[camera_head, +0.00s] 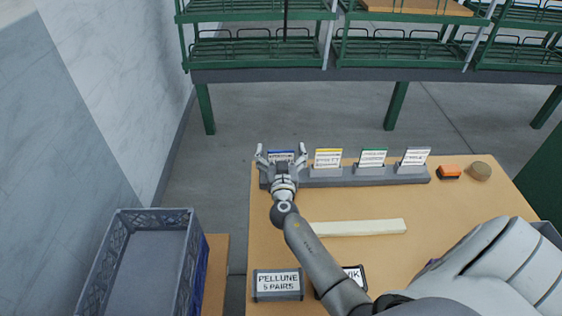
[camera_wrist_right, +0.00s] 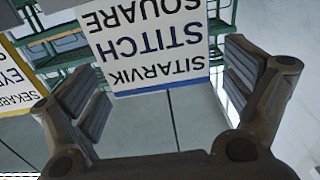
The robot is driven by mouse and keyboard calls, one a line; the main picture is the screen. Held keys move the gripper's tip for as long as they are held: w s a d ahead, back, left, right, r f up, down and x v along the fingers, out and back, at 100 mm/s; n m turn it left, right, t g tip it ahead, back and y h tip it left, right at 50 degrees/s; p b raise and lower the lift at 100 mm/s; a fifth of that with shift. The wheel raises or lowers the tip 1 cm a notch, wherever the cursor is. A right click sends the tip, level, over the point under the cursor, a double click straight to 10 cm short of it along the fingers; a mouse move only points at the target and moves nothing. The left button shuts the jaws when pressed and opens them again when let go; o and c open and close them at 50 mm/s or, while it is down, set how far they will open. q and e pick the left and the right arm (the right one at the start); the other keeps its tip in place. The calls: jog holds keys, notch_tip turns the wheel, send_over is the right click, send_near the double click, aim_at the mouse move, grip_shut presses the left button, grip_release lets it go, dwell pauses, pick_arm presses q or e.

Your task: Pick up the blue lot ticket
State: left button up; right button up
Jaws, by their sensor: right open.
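The blue lot ticket (camera_head: 281,155), a white card with a blue band, stands in the leftmost place of the grey holder (camera_head: 330,176) at the back of the table. In the right wrist view the ticket (camera_wrist_right: 150,48) reads "SITARVIK STITCH SQUARE" upside down, with its blue edge lowest in the picture. My right gripper (camera_head: 280,160) is open at the ticket, one finger to each side. In the right wrist view the fingers of my right gripper (camera_wrist_right: 165,95) are apart, with the ticket's blue edge between them and gaps on both sides. My left gripper is not seen.
Yellow (camera_head: 328,159), green (camera_head: 373,159) and grey-banded (camera_head: 412,160) tickets stand to the right in the holder. An orange block (camera_head: 449,171) and a round brown item (camera_head: 479,171) lie beyond. A pale strip (camera_head: 358,228) and a "PELLUNE 5 PAIRS" sign (camera_head: 277,283) are nearer. A crate (camera_head: 140,262) stands left.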

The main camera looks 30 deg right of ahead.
jog(key=c, duration=1)
jog(key=shift+o, duration=0.2)
jog(key=shift+r, duration=0.1)
